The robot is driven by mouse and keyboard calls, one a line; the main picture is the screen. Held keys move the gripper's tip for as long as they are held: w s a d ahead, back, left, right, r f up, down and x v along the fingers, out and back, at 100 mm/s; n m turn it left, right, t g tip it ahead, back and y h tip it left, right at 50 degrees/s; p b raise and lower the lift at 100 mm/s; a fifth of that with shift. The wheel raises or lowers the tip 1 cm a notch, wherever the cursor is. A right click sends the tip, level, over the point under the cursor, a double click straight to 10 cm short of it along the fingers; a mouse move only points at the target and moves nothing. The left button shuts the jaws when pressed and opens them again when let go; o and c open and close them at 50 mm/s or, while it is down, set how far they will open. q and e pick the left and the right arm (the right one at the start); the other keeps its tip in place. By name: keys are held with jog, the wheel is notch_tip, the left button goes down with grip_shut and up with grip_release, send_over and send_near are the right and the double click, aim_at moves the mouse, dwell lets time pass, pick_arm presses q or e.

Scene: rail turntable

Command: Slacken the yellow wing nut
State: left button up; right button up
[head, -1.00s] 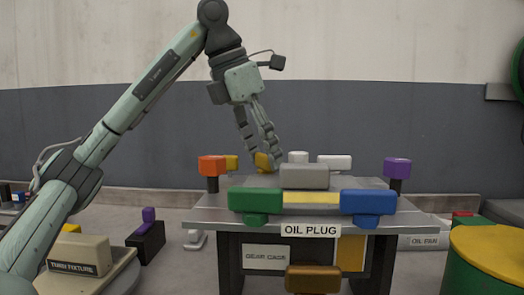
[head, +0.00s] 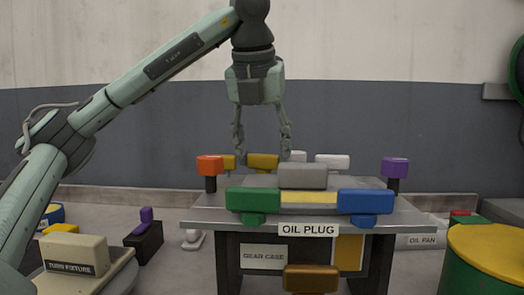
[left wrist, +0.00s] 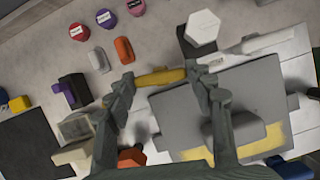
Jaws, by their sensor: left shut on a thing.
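The yellow wing nut (head: 263,161) is a mustard-yellow bar at the back of the grey gear case table (head: 205,217). In the left wrist view the yellow wing nut (left wrist: 160,77) lies across the gap between my fingertips. My left gripper (head: 262,150) points straight down over it, with one finger at each end of the bar. In the left wrist view my left gripper (left wrist: 163,80) is shut on the bar's ends. The nut's stem is hidden. My right gripper is not in view.
An orange knob (head: 210,166) and a smaller yellow part (head: 229,162) stand left of the nut. White parts (head: 333,161) and a grey block (head: 303,176) are close by. Green (head: 254,199) and blue (head: 366,201) handles line the front. The purple knob (head: 396,167) is at right.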

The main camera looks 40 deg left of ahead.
pick_arm(q)
jog(key=shift+n, duration=0.5)
jog(key=o, duration=1.2)
jog(key=shift+c, duration=0.2)
jog(key=v, duration=0.8)
jog(key=shift+w+d, duration=0.1)
jog(key=shift+d, duration=0.05)
